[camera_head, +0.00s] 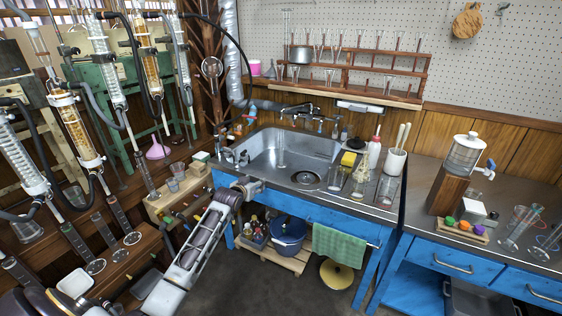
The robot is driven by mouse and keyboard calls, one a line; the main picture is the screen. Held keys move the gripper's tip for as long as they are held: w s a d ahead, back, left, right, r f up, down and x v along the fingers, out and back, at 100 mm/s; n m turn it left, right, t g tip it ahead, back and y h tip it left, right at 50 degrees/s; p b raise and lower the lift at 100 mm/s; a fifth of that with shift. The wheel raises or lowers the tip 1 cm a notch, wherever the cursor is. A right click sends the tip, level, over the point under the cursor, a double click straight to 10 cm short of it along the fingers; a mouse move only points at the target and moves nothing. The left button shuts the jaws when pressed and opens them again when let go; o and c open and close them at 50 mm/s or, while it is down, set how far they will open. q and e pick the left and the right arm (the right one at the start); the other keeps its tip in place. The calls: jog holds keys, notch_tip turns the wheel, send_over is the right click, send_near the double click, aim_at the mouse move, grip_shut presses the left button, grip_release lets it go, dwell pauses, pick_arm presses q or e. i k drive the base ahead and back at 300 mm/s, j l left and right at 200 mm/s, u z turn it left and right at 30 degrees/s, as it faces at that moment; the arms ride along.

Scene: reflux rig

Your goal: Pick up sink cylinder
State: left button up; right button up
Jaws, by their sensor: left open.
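A clear glass cylinder (281,149) stands upright in the metal sink basin (258,150), toward its back. My left arm reaches up from the lower left. My left gripper (256,186) is at the sink's front left edge, in front of and below the cylinder, and apart from it. It is open, with nothing seen between its fingers, though they are small and partly unclear. My right gripper is not in view.
Taps (300,110) stand behind the sink. Glassware (337,177), a yellow sponge (349,158) and a white bottle (374,153) crowd its right side. A wooden box (175,200) and tall glass columns (75,130) fill the left. The basin around the cylinder is mostly clear.

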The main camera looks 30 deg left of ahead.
aim_at(280, 165)
jog(key=i+j, duration=0.15)
jog(key=i, duration=0.35)
jog(key=i+j, duration=0.1)
jog(key=i, duration=0.4)
